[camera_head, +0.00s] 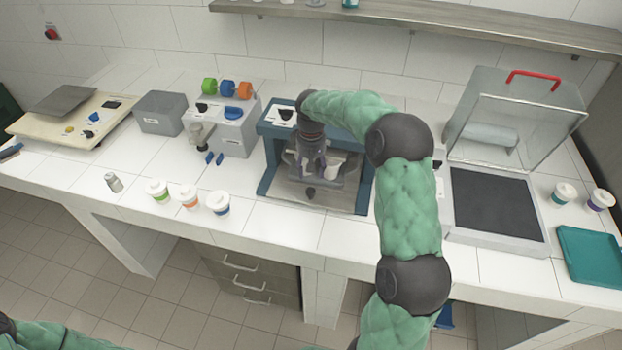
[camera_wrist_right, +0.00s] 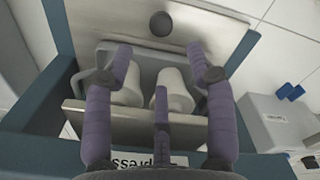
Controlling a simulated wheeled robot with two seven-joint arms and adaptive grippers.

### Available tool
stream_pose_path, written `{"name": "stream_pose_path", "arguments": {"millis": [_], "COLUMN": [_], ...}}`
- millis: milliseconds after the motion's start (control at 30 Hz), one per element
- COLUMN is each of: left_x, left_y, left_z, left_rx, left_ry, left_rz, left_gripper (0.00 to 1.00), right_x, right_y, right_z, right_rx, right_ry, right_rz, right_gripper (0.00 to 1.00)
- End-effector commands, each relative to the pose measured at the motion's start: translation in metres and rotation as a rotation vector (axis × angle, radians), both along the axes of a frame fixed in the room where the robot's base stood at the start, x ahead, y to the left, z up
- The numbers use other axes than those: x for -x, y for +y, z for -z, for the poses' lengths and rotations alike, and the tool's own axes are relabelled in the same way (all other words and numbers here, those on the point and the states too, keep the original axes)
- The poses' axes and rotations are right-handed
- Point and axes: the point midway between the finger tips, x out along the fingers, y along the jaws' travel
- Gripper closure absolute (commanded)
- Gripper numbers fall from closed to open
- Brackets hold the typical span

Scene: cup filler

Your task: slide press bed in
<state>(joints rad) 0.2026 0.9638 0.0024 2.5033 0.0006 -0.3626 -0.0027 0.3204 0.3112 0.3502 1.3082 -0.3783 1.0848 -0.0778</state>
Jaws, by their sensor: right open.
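The press (camera_head: 268,165) is a blue frame on the counter with a label on its top. Its grey press bed (camera_head: 303,197) carries a dark round knob (camera_head: 310,192) at the front. In the wrist view the bed (camera_wrist_right: 105,17) and knob (camera_wrist_right: 160,24) lie beyond the fingertips. White cup-like shapes (camera_wrist_right: 175,92) sit in a grey holder on the bed. My right gripper (camera_head: 312,170) is inside the press opening, above the bed; in the wrist view it (camera_wrist_right: 160,62) is open, its purple fingers spread around the white shapes. Contact is unclear. My left gripper is out of view.
Left of the press stand a grey dispenser box (camera_head: 236,133) and several lidded cups (camera_head: 218,203). A machine with a raised clear lid (camera_head: 525,120) and red handle stands right. A teal tray (camera_head: 590,255) lies far right. The counter before the press is clear.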

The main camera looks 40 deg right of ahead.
Motion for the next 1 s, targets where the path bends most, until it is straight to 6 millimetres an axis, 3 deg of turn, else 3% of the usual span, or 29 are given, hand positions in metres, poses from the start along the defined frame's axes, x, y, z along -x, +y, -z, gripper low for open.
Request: {"name": "stream_pose_path", "arguments": {"millis": [100,300,1000], "left_x": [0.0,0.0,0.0], "left_y": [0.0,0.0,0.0], "left_z": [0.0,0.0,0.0], "left_rx": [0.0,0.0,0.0], "left_ry": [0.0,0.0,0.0], "left_rz": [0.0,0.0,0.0], "left_gripper": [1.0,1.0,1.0], "right_x": [-0.001,0.0,0.0], "right_y": [0.0,0.0,0.0], "right_z": [-0.016,-0.028,-0.028], "right_rx": [0.0,0.0,0.0], "right_ry": [-0.002,-0.002,-0.001], "right_rz": [0.0,0.001,0.0], "right_gripper": [0.44,0.44,0.44]}}
